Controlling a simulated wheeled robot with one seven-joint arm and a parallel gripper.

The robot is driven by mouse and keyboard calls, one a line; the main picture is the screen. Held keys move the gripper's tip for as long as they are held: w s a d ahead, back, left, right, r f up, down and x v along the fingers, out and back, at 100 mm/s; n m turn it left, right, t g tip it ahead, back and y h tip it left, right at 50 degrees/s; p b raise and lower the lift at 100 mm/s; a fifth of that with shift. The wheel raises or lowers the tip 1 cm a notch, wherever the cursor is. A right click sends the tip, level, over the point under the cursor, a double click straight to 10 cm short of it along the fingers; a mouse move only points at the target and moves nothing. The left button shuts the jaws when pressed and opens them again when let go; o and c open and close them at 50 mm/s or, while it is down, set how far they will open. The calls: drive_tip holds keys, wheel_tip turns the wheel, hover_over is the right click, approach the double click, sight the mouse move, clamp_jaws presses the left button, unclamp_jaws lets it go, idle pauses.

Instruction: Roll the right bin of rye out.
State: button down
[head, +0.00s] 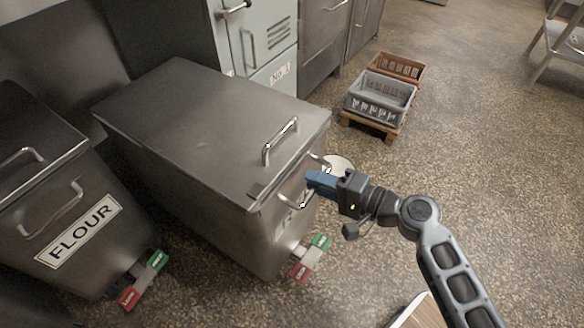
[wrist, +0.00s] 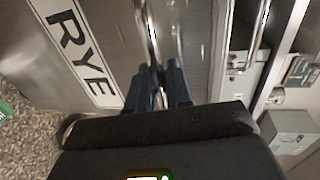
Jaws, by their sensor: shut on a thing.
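The right bin (head: 195,135) is a steel bin with a closed lid. Its RYE label (wrist: 78,48) reads clearly in the wrist view and is mostly hidden by my gripper's side in the head view. My gripper (head: 314,182) is at the upper front of this bin, its blue fingers shut on the front bar handle (head: 288,203). In the wrist view the dark fingers (wrist: 158,88) close around the handle bar (wrist: 153,35). A lid handle (head: 281,138) sits above. A green pedal (head: 321,241) and a red pedal (head: 300,272) show low on the front.
The FLOUR bin (head: 45,185) stands on the left. Steel cabinets (head: 255,40) are behind the rye bin. Stacked crates (head: 380,97) on a wooden pallet stand behind to the right. The speckled floor (head: 480,150) is clear at right; a wooden-topped thing (head: 420,313) shows at bottom.

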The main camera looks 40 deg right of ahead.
drive_tip(key=shift+f+v, duration=0.15)
drive_tip(key=shift+v, duration=0.55)
drive_tip(key=shift+f+v, duration=0.15)
drive_tip(key=shift+v, duration=0.55)
drive_tip(key=c, duration=1.2)
unclamp_jaws()
drive_tip(key=shift+d, duration=0.1)
drive_tip(key=p+v, duration=0.1)
drive_tip(key=v, duration=0.6)
drive_tip(key=shift+s, duration=0.4)
